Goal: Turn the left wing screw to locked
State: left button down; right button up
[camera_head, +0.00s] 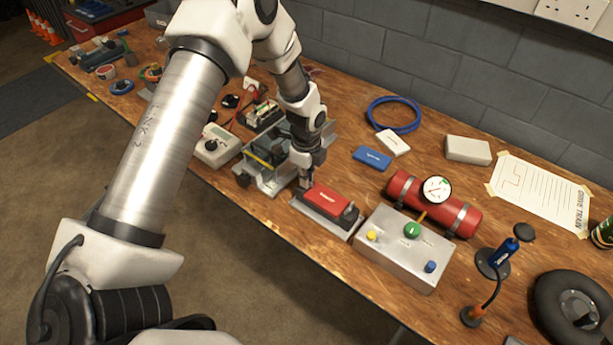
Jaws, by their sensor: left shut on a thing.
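A red block (328,200) sits in a grey metal holder (318,218) near the front edge of the bench. A dark wing screw (349,212) stands at its right end. My left gripper (304,186) points down at the block's left end and is shut on the left wing screw there. The fingers mostly hide that screw, so I cannot tell which way its wings point. My right gripper is out of view.
A grey control box (388,262) with yellow, green and blue knobs stands close to the right. A red cylinder with a gauge (402,188) lies behind it. A clear metal-walled tray (268,178) stands close to the left. Blue and white small boxes (372,158) lie behind.

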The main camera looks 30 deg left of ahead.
pick_arm(q)
jog(key=shift+m, duration=0.5)
jog(key=c, duration=1.3)
grip_release()
notch_tip(320, 180, up, 12)
